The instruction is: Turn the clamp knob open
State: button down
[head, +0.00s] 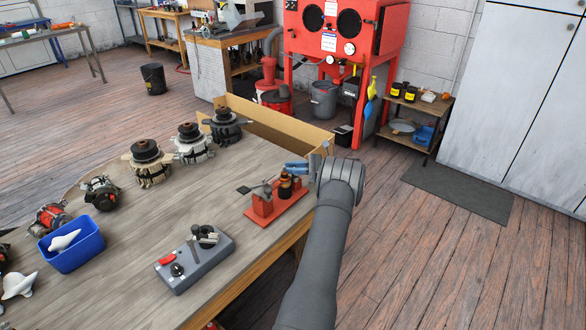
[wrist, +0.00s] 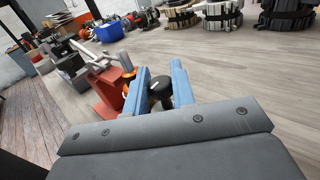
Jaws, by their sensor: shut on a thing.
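The clamp knob (wrist: 160,90) is black with a pale mark on it. In the wrist view it sits between the two blue fingers of my gripper (wrist: 161,100), which are shut on it from both sides. The red clamp fixture (wrist: 108,92) stands just beyond and to the left of the fingers. In the head view the red fixture (head: 262,207) is near the table's right edge, with a dark and copper-coloured part upright on it. My gripper (head: 297,168) reaches its back right end there, and the knob is hard to make out behind the fingers.
A grey box with a red switch (head: 195,258) lies in front of the fixture. A blue bin (head: 72,246) holding a white part stands at the left. Several alternator parts line the table's far side. Wood around the fixture is mostly bare.

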jog(key=c, duration=1.5)
grip_release()
jog(key=shift+c, duration=0.2)
jog(key=shift+d, duration=0.15)
jog(key=s+d, duration=0.1)
jog(key=d, duration=1)
jog(key=shift+d, duration=0.35)
jog(key=shift+s, duration=0.1)
jog(key=a, duration=0.8)
jog(key=w+a, duration=0.1)
jog(key=a, duration=0.3)
jog(key=shift+w+d, duration=0.1)
